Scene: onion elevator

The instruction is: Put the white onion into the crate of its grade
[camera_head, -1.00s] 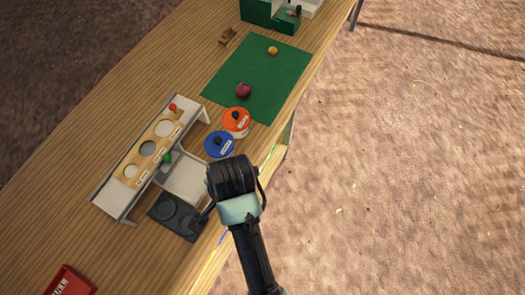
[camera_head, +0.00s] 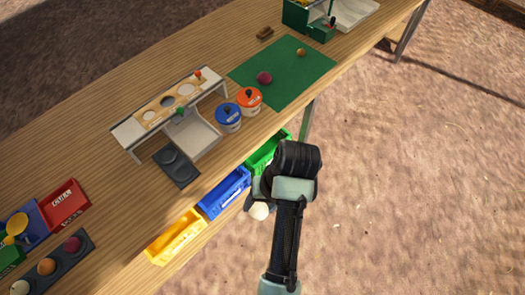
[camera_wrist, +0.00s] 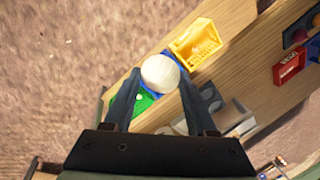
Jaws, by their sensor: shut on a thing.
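The white onion (camera_head: 259,211) is round and pale. My gripper (camera_head: 258,197) is shut on it and holds it beyond the table's front edge. In the wrist view the onion (camera_wrist: 160,73) sits between my two dark fingers. Three crates stand in a row below the table edge: yellow (camera_head: 176,238), blue (camera_head: 224,193) and green (camera_head: 264,154). My gripper hangs beside the blue and green crates, partly covering the green one. In the wrist view the yellow crate (camera_wrist: 207,35) is open beyond the onion, and the onion and a finger partly hide the blue and green crates (camera_wrist: 143,104).
On the table are a gauge board with holes (camera_head: 168,105), a dark plate (camera_head: 176,166), blue-topped (camera_head: 229,124) and orange-topped (camera_head: 249,101) pots, and a green mat (camera_head: 285,75) with two onions. A red tray (camera_head: 67,205) and dark onion rack (camera_head: 50,263) lie left. Ground at right is clear.

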